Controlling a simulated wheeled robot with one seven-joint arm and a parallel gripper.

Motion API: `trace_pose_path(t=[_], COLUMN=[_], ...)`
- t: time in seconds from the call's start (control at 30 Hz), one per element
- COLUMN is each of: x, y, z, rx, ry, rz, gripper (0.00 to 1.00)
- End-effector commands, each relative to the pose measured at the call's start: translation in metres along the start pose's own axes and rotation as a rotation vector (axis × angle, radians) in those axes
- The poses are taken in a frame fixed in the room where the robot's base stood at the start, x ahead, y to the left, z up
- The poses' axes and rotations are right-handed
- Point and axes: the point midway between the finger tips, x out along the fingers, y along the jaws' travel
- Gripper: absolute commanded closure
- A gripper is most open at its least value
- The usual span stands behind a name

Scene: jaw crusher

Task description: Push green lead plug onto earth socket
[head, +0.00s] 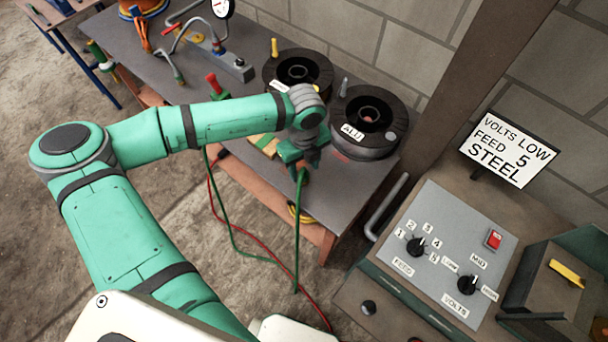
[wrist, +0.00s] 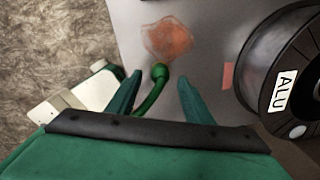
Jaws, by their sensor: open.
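The green lead plug (wrist: 160,72) shows in the wrist view as a rounded green end between the two fingers of my gripper (wrist: 160,92). The fingers are apart, with a gap visible on each side of the plug. In the head view my gripper (head: 304,162) is over the front edge of the bench, left of the ALU spool. The green lead (head: 297,235) hangs from there in a loop towards the floor. The plug's tip is hidden, and I cannot tell what it rests on. I cannot make out the earth socket in either view.
The ALU spool (head: 367,120) stands close right of my gripper, with another dark spool (head: 298,72) behind. A red lead (head: 250,226) trails to the floor. A control panel (head: 446,252) and a sign (head: 508,148) stand right. The bench (head: 190,75) holds tools at left.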

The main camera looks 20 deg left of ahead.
Motion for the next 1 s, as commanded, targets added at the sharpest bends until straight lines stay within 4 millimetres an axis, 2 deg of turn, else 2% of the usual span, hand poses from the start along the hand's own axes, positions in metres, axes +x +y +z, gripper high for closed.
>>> trace_pose_path(t=[0.1, 0.23, 0.67, 0.8, 0.83, 1.0], x=[0.018, 0.032, 0.036, 0.036, 0.036, 0.036], y=[0.001, 0.0, 0.0, 0.0, 0.0, 0.0], z=[0.001, 0.001, 0.001, 0.001, 0.001, 0.001], rx=[0.0, 0.0, 0.0, 0.0, 0.0, 0.0], ry=[0.0, 0.0, 0.0, 0.0, 0.0, -0.001], rz=[0.003, 0.001, 0.0, 0.0, 0.0, 0.0], gripper=[0.53, 0.53, 0.53, 0.87, 0.9, 0.91])
